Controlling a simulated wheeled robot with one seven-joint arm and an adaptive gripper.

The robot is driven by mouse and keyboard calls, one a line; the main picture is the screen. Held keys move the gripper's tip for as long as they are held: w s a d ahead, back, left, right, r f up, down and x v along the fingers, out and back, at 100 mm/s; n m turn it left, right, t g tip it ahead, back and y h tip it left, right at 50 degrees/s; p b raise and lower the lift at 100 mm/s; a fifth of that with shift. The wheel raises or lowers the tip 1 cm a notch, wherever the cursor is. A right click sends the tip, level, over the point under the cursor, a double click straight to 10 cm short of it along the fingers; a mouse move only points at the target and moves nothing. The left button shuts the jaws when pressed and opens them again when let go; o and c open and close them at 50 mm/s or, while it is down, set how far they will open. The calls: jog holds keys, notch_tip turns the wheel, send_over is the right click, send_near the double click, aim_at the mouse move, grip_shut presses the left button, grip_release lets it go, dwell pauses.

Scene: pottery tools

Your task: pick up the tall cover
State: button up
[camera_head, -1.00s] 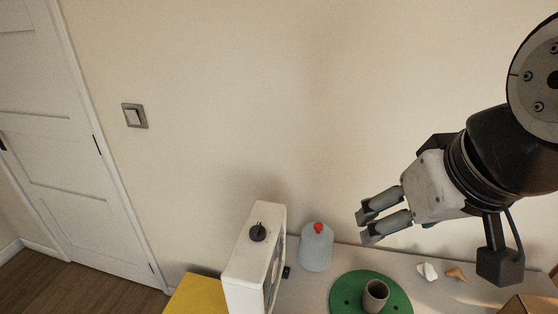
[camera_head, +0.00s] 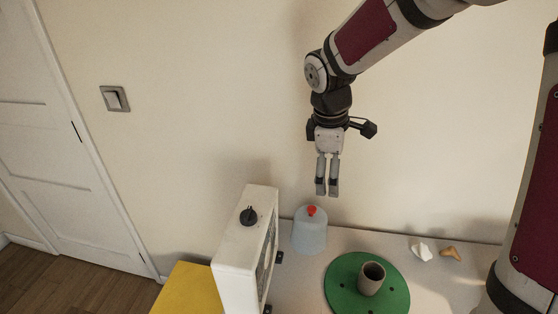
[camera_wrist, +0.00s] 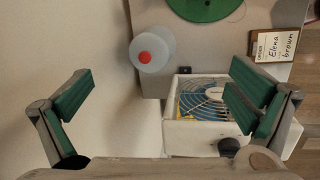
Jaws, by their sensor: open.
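The tall cover (camera_head: 310,238) is a pale, bluish translucent dome with a red knob on top. It stands upright on the table near the wall. In the wrist view the cover (camera_wrist: 160,55) shows from above, between the fingers across the picture but farther up than the fingertips. My gripper (camera_head: 327,192) points down, just above and slightly right of the red knob in the head view, and does not appear to touch it. In the wrist view my gripper (camera_wrist: 164,92) has its green-padded fingers spread wide with nothing between them.
A white box fan (camera_head: 246,243) with a black knob stands left of the cover, close by. A green disc (camera_head: 340,292) bearing a grey cup (camera_head: 371,279) lies to the right. A white lump (camera_head: 420,251) and a tan piece (camera_head: 450,254) lie farther right. The wall is behind.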

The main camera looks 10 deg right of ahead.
aim_at(310, 208)
jog(key=w+f+n, duration=0.1)
jog(key=w+f, duration=0.2)
jog(key=f, duration=0.1)
jog(key=w+a+f+n+y, duration=0.1)
jog(key=w+f+n, duration=0.1)
jog(key=f, duration=0.3)
jog(key=w+f+n+g+b, duration=0.1)
jog(key=w+f+n, duration=0.1)
jog(key=f, duration=0.3)
jog(key=shift+w+a+f+y, duration=0.1)
jog(key=shift+w+y, duration=0.1)
jog(key=shift+w, duration=0.2)
jog(key=shift+w+a+f+y, duration=0.1)
jog(key=shift+w+y, duration=0.1)
jog(key=shift+w, duration=0.2)
jog(key=shift+n, duration=0.3)
notch_tip(310, 208, down, 9)
jog(key=shift+d+r+p, duration=0.1)
jog(key=shift+r+p, duration=0.1)
jog(key=shift+p, duration=0.15)
jog(key=shift+s+d+f+p, duration=0.1)
jog(key=shift+f+p, duration=0.1)
jog(key=shift+f, duration=0.65)
jog(key=shift+w+d+f+p, duration=0.1)
jog(key=shift+f+p, duration=0.1)
jog(key=shift+f, duration=0.7)
jog(key=shift+s+d+f+p, duration=0.1)
jog(key=shift+f+p, duration=0.1)
jog(key=shift+f, duration=0.65)
jog(key=shift+c, duration=0.2)
